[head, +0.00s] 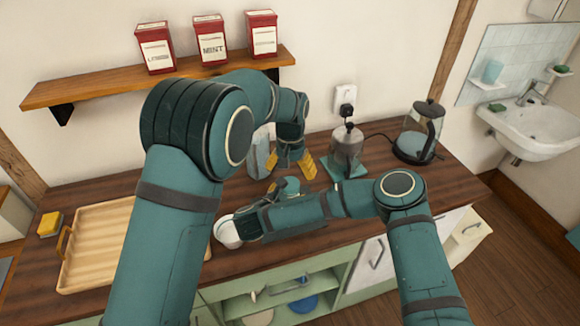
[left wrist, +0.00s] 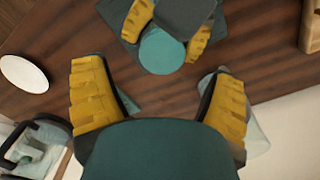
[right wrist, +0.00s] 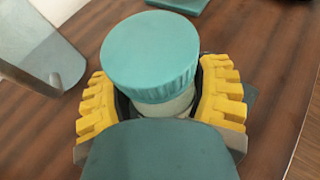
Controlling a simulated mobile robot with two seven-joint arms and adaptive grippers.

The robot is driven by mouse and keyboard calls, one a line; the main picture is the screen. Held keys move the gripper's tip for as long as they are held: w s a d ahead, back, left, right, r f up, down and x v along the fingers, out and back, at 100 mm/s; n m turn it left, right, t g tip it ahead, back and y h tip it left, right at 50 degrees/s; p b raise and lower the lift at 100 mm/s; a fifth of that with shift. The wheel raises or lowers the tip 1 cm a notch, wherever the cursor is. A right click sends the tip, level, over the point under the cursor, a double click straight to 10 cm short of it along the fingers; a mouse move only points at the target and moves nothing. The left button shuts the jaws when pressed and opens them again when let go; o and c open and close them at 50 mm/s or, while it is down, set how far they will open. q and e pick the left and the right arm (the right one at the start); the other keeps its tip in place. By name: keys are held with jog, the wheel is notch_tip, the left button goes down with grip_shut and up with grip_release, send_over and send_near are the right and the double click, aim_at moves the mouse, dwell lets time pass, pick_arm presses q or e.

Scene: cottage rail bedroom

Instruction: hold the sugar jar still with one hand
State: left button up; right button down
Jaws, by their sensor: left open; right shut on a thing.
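The sugar jar, with a ribbed teal lid (right wrist: 150,52) and a pale body (right wrist: 165,106), stands upright on the counter in the right wrist view. My right gripper (right wrist: 160,92) is shut around its body, a yellow finger on each side below the lid. The lid also shows in the left wrist view (left wrist: 163,52) and in the head view (head: 290,185), where my right forearm hides most of the jar. My left gripper (left wrist: 157,78) is open and empty above the counter, its fingers spread behind the jar; it also shows in the head view (head: 291,166).
A clear glass container (head: 259,152) stands close behind the left gripper. A grinder on a teal base (head: 346,150) and a glass kettle (head: 418,138) stand to the right. A wooden tray (head: 92,250) and a yellow block (head: 50,223) lie at the left.

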aim_at(290, 183)
pick_arm(q)
notch_tip(290, 183, up, 2)
jog(key=m, duration=0.5)
jog(key=shift+w+a+r+m, duration=0.1)
jog(key=shift+w+r+m, duration=0.05)
jog(key=shift+r+m, duration=0.15)
jog(key=shift+f, duration=3.95)
jog(key=c, duration=1.3)
jog(key=shift+n, duration=1.1)
jog(key=shift+r, duration=0.4)
jog(key=shift+r, duration=0.75)
